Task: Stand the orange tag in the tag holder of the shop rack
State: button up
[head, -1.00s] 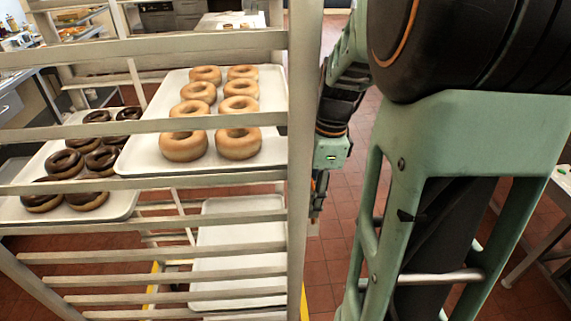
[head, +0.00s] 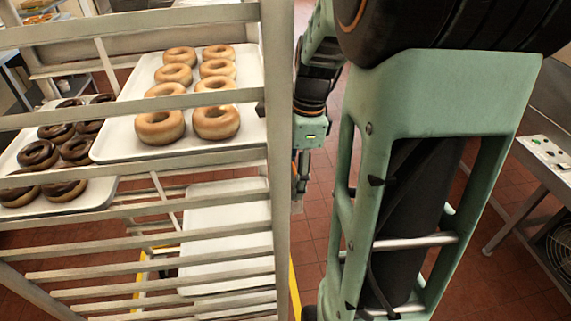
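The shop rack (head: 279,180) is a pale metal frame at the left, with its near upright post close to my arm. The finger opening cannot be made out. A small dark piece (head: 260,107) sits at the post's left edge; I cannot tell whether it is the tag holder. No tag holder is clearly seen.
The rack bears a white tray (head: 112,148) of glazed donuts and, left of it, a tray (head: 101,200) of dark ones. A lower white tray (head: 225,225) is empty. Red tiled floor (head: 500,245) lies between.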

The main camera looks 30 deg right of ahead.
jog(key=shift+s+f, duration=0.3)
jog(key=shift+f, duration=0.1)
notch_tip(320, 180, up, 14)
jog(key=d+p, duration=0.1)
jog(key=shift+d+f, duration=0.2)
jog(key=shift+f, duration=0.05)
